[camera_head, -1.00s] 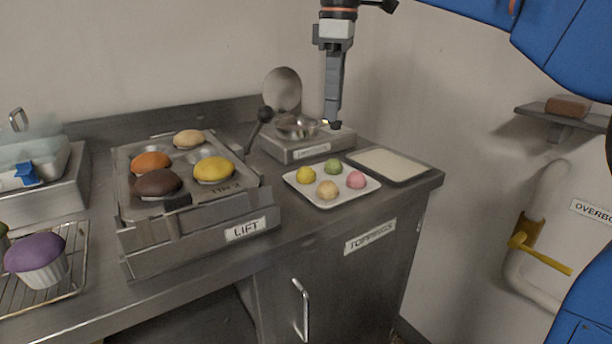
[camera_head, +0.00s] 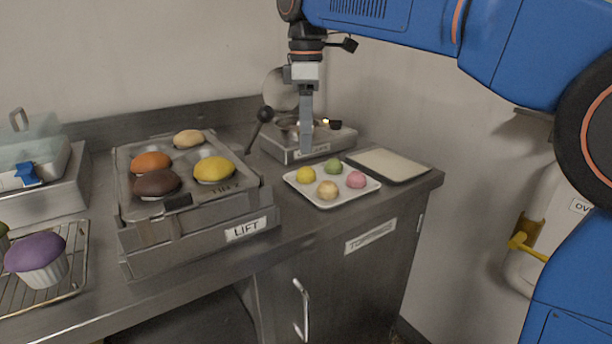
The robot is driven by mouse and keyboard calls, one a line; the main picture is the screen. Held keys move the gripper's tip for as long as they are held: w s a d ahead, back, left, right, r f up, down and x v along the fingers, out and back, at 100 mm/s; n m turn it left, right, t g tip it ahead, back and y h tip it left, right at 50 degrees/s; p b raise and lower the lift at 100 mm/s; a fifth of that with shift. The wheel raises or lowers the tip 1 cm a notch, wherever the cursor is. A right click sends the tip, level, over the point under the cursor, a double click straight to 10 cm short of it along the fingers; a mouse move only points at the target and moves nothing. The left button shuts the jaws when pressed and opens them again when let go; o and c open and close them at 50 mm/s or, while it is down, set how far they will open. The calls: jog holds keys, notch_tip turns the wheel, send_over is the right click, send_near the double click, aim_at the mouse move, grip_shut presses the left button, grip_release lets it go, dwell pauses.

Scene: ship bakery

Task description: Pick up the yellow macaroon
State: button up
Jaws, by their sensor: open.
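The yellow macaroon (camera_head: 306,175) sits at the left of a small white square plate (camera_head: 343,199) on the steel counter. A green macaroon (camera_head: 333,166), a pink macaroon (camera_head: 356,180) and a beige macaroon (camera_head: 327,190) share the plate.
A metal scale with a bowl (camera_head: 290,148) stands behind the plate. A flat tray with a pale surface (camera_head: 390,165) lies to the right. A muffin tin (camera_head: 135,205) on the lift stands left, and a rack with a purple muffin (camera_head: 38,262) is further left.

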aim_at(306, 174)
jog(key=shift+w+f, duration=0.1)
jog(key=shift+f, duration=3.9)
jog(key=c, duration=0.5)
